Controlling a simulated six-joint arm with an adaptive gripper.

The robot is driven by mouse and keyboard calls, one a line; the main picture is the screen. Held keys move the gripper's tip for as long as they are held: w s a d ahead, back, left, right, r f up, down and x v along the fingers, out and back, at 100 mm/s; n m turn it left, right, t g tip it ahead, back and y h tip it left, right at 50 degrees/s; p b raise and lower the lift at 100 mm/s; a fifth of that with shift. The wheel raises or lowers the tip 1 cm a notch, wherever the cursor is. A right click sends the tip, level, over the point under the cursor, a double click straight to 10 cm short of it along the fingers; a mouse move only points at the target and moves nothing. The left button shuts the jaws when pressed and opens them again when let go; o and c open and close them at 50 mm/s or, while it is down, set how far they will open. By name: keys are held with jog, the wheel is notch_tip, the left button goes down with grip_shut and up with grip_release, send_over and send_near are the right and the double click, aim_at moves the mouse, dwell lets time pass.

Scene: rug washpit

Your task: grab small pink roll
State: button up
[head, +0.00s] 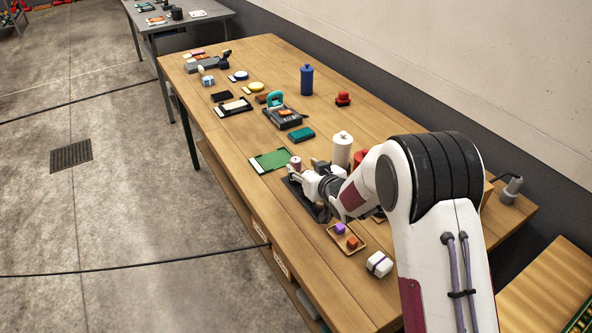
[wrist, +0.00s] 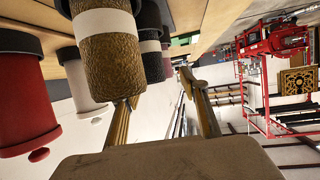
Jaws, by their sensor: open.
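In the head view the small pink roll (head: 295,163) stands on the table beside the green-topped board, just beyond the tips of my gripper (head: 292,172). In the wrist view my gripper (wrist: 158,85) has its two fingers apart, with nothing held between them. A small pinkish cylinder (wrist: 167,62), likely the pink roll, shows ahead between the fingertips, partly hidden behind a dark roll with a white band (wrist: 150,35). A brown-gold roll with a white band (wrist: 108,55) looms close by the left finger. I cannot tell whether that finger touches it.
A white bottle (head: 342,150) and a red container (head: 360,157) stand close to my arm; the red one (wrist: 25,100) is also at left in the wrist view. A green board (head: 270,160) lies left of the roll. A small wooden tray (head: 360,243) holds purple and orange blocks.

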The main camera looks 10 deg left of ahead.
aim_at(298, 164)
jog(key=shift+w+a+f, duration=0.1)
dwell(0.3)
jog(key=shift+a+x, duration=0.2)
jog(key=shift+x, duration=2.25)
jog(key=c, duration=1.2)
